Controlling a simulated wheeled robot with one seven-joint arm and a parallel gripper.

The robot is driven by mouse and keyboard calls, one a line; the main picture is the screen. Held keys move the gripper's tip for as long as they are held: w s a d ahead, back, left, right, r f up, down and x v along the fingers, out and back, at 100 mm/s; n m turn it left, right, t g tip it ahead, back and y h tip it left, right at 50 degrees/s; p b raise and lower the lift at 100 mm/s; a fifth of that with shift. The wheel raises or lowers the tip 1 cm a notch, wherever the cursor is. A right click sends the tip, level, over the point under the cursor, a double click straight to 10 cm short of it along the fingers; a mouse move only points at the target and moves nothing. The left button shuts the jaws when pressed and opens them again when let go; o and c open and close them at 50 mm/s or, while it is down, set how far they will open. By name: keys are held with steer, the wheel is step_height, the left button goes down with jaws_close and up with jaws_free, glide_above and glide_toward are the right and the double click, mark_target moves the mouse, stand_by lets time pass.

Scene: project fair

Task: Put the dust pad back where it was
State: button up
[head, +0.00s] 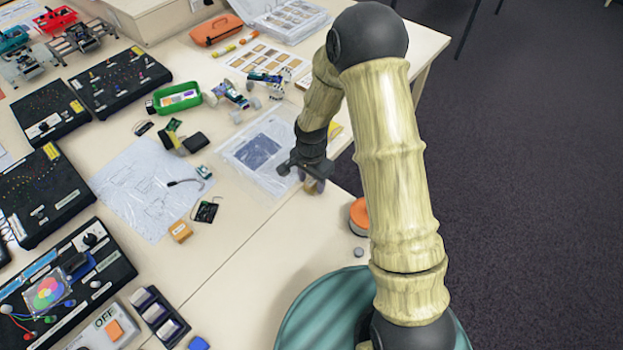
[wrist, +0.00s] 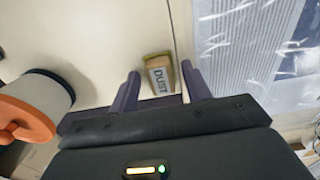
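The dust pad (wrist: 161,73) is a small tan block with a pale face marked "DUST". In the wrist view it is on the pale table, between the fingers of my gripper (wrist: 160,70), with a visible gap on each side. My gripper is open. In the head view my gripper (head: 314,181) is low over the table near its front edge, with the tan pad (head: 310,188) partly hidden at its fingertips. I cannot tell how far the fingers reach down around the pad.
A clear plastic sleeve (head: 262,150) lies just beyond my gripper. An orange-topped grey cylinder (head: 359,215) stands to its right, near the table edge. A yellow-orange block (head: 180,231) and a dark compartment tray (head: 160,316) are at the left. The table between is mostly clear.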

mark_target(312, 182)
steer(key=shift+r, duration=0.1)
step_height(312, 182, up, 12)
steer(key=b, duration=0.1)
stand_by(0.5)
steer(key=shift+r, duration=0.1)
stand_by(0.3)
steer(key=s+d+r+n+t, duration=0.2)
steer(key=s+d+r+n, duration=0.2)
steer(key=s+d+n, duration=0.5)
steer(key=s+d, duration=0.1)
steer(key=s, duration=0.4)
steer(key=shift+r+t, duration=0.2)
steer(key=shift+t, duration=0.1)
steer(key=shift+s, duration=0.1)
steer(key=shift+c, duration=0.5)
